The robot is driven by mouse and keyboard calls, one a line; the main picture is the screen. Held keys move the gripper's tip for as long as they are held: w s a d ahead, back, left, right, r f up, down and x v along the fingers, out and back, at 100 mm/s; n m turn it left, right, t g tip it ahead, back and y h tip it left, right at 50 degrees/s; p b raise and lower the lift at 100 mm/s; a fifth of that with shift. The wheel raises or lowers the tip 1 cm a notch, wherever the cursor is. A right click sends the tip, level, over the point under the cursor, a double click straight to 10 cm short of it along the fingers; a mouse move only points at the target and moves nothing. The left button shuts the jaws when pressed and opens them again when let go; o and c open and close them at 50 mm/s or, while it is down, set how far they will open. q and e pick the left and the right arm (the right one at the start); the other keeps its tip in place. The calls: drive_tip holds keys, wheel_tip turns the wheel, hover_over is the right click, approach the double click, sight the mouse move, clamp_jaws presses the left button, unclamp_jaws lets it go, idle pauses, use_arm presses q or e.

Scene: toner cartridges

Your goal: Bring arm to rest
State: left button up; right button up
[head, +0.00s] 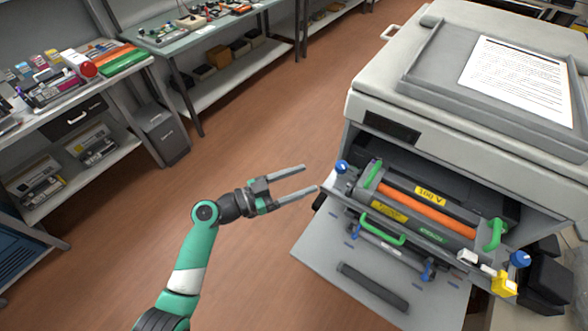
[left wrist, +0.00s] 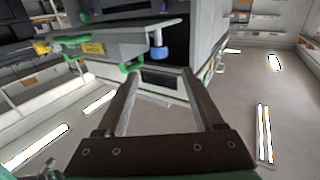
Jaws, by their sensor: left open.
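My left gripper (head: 308,180) is open and empty, held over the floor just left of the printer (head: 440,90). Its two fingers point right, toward the printer's open front. In the left wrist view the spread fingers (left wrist: 162,85) have nothing between them, and a blue knob (left wrist: 159,53) and a green handle (left wrist: 131,66) of the printer show beyond them. My right gripper is not in view.
The printer's front door (head: 375,290) is folded down, with a toner unit (head: 415,208) with an orange roller and green handles inside. A cluttered workbench (head: 60,95) stands at left, another bench (head: 200,40) behind. The brown floor (head: 240,130) between is clear.

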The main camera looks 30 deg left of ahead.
use_arm(q)
drive_tip(key=shift+w+d, duration=0.1)
drive_tip(key=shift+d, duration=0.05)
idle(0.3)
drive_tip(key=d+r+m+t+h, duration=0.1)
drive_tip(key=d+r+m, duration=0.35)
drive_tip(key=r, duration=0.95)
drive_tip(key=d+r+m+t+h, duration=0.1)
drive_tip(key=d+r+m, duration=0.35)
drive_tip(key=r, duration=1.05)
drive_tip(key=s+a+r+n+t+y, duration=0.4)
drive_tip(key=s+r+n+t+y, duration=0.25)
drive_tip(key=r+n, duration=0.2)
drive_tip(key=s+a+r+n+t+y, duration=0.5)
drive_tip(key=s+r+n, duration=0.25)
drive_tip(key=r, duration=0.25)
wheel_tip(320, 180, up, 25)
drive_tip(key=p, duration=2.5)
drive_tip(key=shift+d+f+m+g+h, duration=0.15)
drive_tip(key=shift+m+g+h, duration=0.2)
drive_tip(key=shift+h, duration=0.1)
